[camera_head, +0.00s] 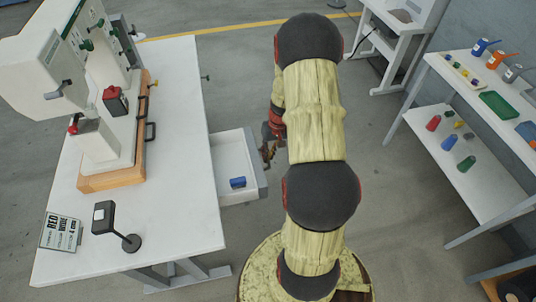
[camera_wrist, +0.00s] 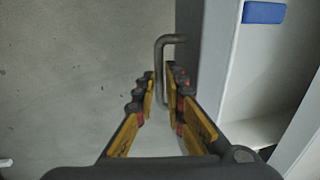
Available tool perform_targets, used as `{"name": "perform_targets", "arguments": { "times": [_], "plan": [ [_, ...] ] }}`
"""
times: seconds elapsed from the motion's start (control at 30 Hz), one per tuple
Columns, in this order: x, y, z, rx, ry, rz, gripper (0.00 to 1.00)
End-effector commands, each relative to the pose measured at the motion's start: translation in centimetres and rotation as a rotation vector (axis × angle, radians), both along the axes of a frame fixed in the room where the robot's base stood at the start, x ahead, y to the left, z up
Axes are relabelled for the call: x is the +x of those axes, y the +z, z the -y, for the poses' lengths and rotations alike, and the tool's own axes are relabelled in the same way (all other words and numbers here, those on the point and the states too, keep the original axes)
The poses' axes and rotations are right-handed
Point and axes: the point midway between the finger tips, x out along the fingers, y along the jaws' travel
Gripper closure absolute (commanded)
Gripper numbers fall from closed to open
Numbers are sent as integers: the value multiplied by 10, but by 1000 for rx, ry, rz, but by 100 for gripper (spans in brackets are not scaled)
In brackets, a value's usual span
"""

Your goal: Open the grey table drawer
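The grey table drawer (camera_head: 262,178) stands pulled well out from the right side of the white table. Its white inside shows, with a blue block (camera_head: 238,182) lying in it. In the wrist view the drawer front (camera_wrist: 213,60) runs upright right of my fingers. A bent metal handle (camera_wrist: 174,38) sticks out from it to the left. My gripper (camera_wrist: 161,85) is at this handle, with one finger on each side of the bar. Whether the fingers press on the bar cannot be told. In the head view my gripper (camera_head: 269,150) is beside the drawer front, partly hidden by my arm.
The white table (camera_head: 180,215) carries a press (camera_head: 105,150) on a wooden base, a sign (camera_head: 60,232) and a small black stand (camera_head: 130,243). A shelf (camera_head: 470,130) with coloured items stands at the right. Floor between table and shelf is clear around my arm.

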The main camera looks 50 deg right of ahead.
Motion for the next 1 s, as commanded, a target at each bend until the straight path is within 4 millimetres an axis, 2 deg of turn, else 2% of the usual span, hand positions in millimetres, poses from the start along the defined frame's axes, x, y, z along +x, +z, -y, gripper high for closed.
{"name": "perform_targets", "arguments": {
  "times": [0.33,0.47,0.8,1.0],
  "plan": [
    [0,1,0,0,0,0,84],
    [0,10,2,-1,0,2,84],
    [-7,75,12,-3,-1,3,84],
    [-10,105,17,-1,0,1,84]
  ]
}}
